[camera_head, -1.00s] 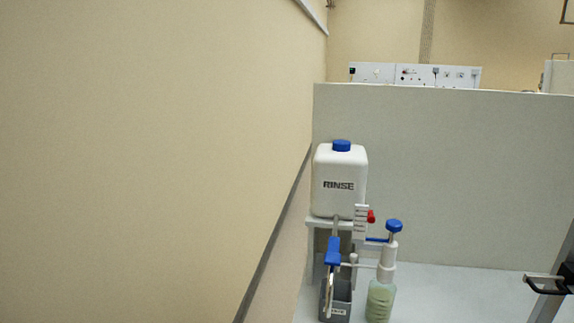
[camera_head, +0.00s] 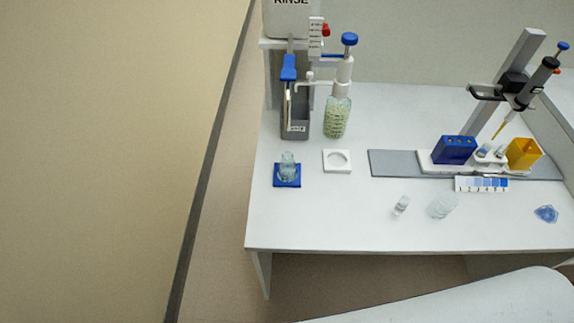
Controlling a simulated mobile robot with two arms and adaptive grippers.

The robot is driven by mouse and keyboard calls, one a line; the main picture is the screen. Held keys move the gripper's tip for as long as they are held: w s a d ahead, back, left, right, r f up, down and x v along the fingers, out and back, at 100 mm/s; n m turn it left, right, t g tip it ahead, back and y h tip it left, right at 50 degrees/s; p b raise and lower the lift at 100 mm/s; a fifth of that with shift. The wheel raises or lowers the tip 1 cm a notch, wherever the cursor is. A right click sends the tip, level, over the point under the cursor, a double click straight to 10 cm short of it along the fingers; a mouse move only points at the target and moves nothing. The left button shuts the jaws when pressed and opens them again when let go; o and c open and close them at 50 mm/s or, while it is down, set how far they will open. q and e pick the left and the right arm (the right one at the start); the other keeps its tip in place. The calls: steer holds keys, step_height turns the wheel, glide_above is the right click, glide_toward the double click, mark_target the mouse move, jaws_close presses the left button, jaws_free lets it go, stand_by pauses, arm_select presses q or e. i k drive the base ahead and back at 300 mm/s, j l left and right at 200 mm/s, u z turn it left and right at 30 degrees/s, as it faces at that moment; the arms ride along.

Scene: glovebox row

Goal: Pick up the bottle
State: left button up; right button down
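Several clear vessels are on the white table (camera_head: 330,220). A bottle with pale green contents (camera_head: 336,120) stands upright at the back left under a white dispenser pump with a blue knob (camera_head: 349,39). A small clear glass vessel (camera_head: 287,166) stands on a blue square pad (camera_head: 287,181) at the left. A small clear vial (camera_head: 401,206) and a wider clear vessel (camera_head: 442,207) are near the front middle; their exact shapes are hard to tell. Neither of my grippers is in view.
A white RINSE container (camera_head: 290,15) and a grey bin (camera_head: 295,122) stand at the back left. A white square holder (camera_head: 338,160) is empty. A blue rack (camera_head: 454,150), yellow box (camera_head: 523,153) and pipette stand (camera_head: 510,85) are at the right. The front left tabletop is clear.

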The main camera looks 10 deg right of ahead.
mark_target(288, 166)
steer(key=j, duration=0.65)
steer(key=k+j, duration=0.1)
steer(key=j, duration=0.6)
steer(key=k+u, duration=0.05)
